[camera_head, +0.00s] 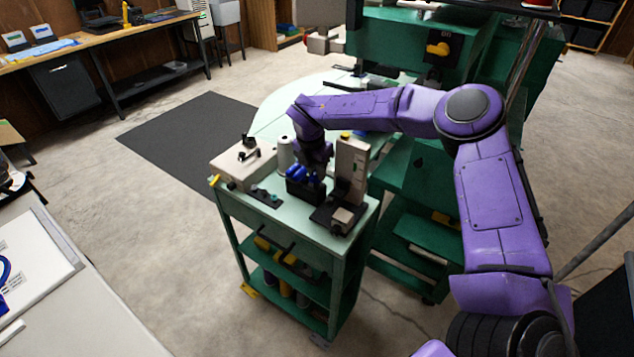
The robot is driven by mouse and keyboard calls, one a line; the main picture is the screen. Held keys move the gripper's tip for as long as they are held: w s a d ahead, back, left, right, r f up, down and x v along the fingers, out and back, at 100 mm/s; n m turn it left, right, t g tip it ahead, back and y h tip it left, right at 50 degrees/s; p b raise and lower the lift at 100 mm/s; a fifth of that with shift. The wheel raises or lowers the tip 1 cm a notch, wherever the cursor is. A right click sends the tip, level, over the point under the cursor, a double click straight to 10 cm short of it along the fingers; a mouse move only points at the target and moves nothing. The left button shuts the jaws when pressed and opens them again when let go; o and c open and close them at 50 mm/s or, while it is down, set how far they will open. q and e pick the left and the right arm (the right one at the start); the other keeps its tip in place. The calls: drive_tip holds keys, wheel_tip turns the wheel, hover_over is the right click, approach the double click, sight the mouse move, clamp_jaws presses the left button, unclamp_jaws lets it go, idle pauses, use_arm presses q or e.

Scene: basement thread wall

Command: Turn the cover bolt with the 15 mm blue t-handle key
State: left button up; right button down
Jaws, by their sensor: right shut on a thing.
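My right arm reaches in from the right, and its gripper (315,168) points down over the top of the green cart. The gripper is shut on a blue t-handle key, mostly hidden by the gripper, at the black holder. Blue handles (297,172) show at the gripper's left side, standing in a black holder (302,190). Key sizes are too small to read, and I cannot tell whether the held key is clear of the holder. I cannot make out the cover bolt. My left gripper is not in view.
The green cart (292,226) also carries a beige box device (240,165), a white spool (285,152) and an upright beige instrument (351,170) close right of the gripper. A green machine (402,185) stands behind right. Floor left of the cart is clear around a dark mat (185,135).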

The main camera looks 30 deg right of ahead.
drive_tip(key=shift+d+p+v, duration=0.2)
drive_tip(key=shift+p+v, duration=0.3)
drive_tip(key=shift+v, duration=0.5)
drive_tip(key=shift+d+p+v, duration=0.15)
drive_tip(key=shift+p+v, duration=0.35)
drive_tip(key=shift+v, duration=0.45)
drive_tip(key=shift+w+r, duration=0.1)
drive_tip(key=shift+w, duration=0.05)
